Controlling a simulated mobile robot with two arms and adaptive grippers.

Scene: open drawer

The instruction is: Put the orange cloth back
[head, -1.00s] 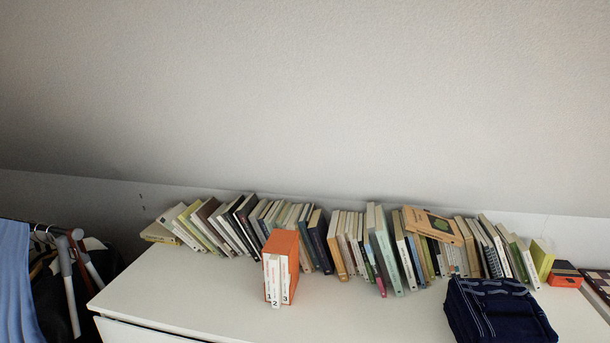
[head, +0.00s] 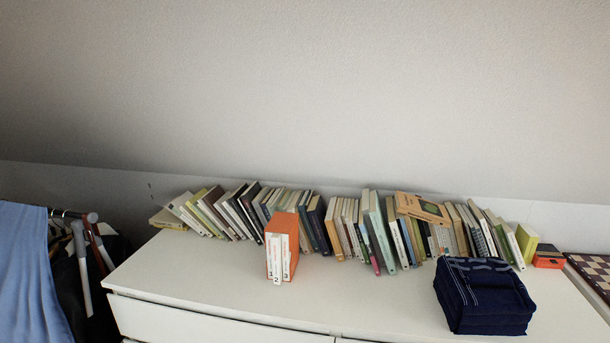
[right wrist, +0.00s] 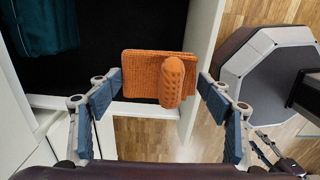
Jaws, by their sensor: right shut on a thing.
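The orange cloth (right wrist: 140,75) shows in the right wrist view as a knitted, folded piece with a rounded, ribbed orange part at its right. My right gripper (right wrist: 160,88) is shut on it, with one blue-padded finger at each side. The head view shows neither the cloth nor my grippers.
A dark teal folded cloth (right wrist: 45,25) lies in the drawer at upper left; the dark floor beside it is bare.

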